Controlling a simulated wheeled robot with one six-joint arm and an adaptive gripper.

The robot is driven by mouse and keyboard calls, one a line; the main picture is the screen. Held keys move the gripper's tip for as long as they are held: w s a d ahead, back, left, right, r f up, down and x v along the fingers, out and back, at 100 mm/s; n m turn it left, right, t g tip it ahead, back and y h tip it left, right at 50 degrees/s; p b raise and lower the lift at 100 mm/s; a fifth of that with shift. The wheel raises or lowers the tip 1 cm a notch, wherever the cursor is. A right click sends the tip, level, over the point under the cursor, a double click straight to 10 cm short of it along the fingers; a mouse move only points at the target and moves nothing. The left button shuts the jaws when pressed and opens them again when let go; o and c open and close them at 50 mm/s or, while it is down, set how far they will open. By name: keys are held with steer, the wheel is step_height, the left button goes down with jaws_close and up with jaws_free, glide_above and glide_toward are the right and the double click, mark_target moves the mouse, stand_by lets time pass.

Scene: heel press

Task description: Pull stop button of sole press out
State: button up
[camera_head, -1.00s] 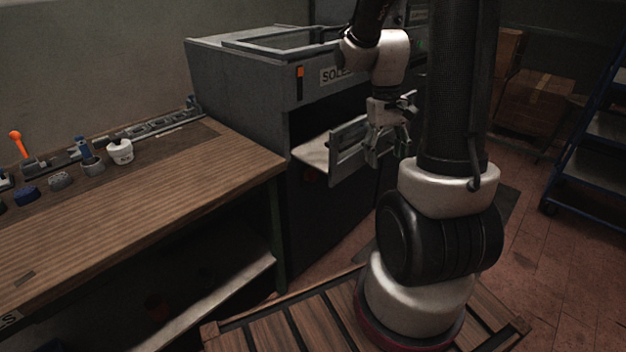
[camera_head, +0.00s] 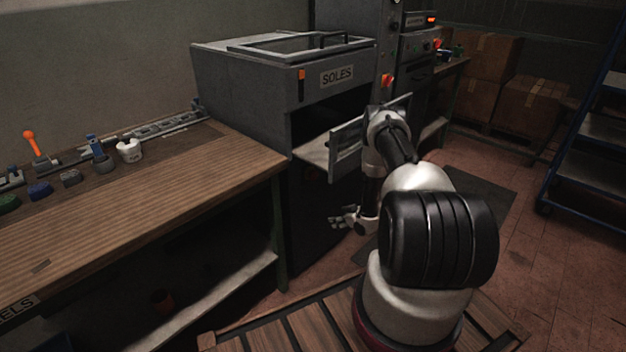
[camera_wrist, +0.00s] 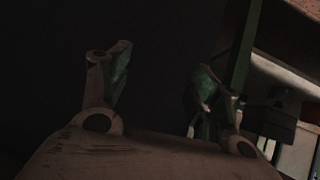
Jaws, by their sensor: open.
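The sole press (camera_head: 240,85) is a grey machine with a SOLES label, left of my arm. An orange handle or switch (camera_head: 301,84) is on its upper front. A faint dark red spot (camera_head: 312,173) shows on its shaded lower front, under the tray; I cannot tell whether it is the stop button. My gripper (camera_head: 343,219) is low in front of the press's dark lower body, below the tray, open and empty. In the wrist view its two fingers (camera_wrist: 163,88) stand apart before a dark surface, with no button visible between them.
The press's tray (camera_head: 346,146) sticks out above my gripper, close to my arm. A wooden workbench (camera_head: 150,190) with small tools stands at left. Another grey machine with a red button (camera_head: 387,80) stands behind. Cardboard boxes and a blue shelf rack are at right.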

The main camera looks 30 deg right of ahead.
steer(key=w+a+r+n+t+y, duration=0.2)
steer(key=w+r+t, duration=0.3)
steer(key=r, duration=0.4)
steer(key=t+y, duration=0.2)
glide_toward(316, 176)
steer(key=x, duration=0.3)
steer(key=shift+n, duration=0.4)
steer(key=x, duration=0.6)
steer(key=shift+w+a, duration=0.15)
steer(key=shift+a, duration=0.05)
steer(key=shift+x, duration=0.75)
jaws_close()
steer(key=shift+s+d, duration=0.25)
steer(key=shift+s, duration=0.3)
jaws_free()
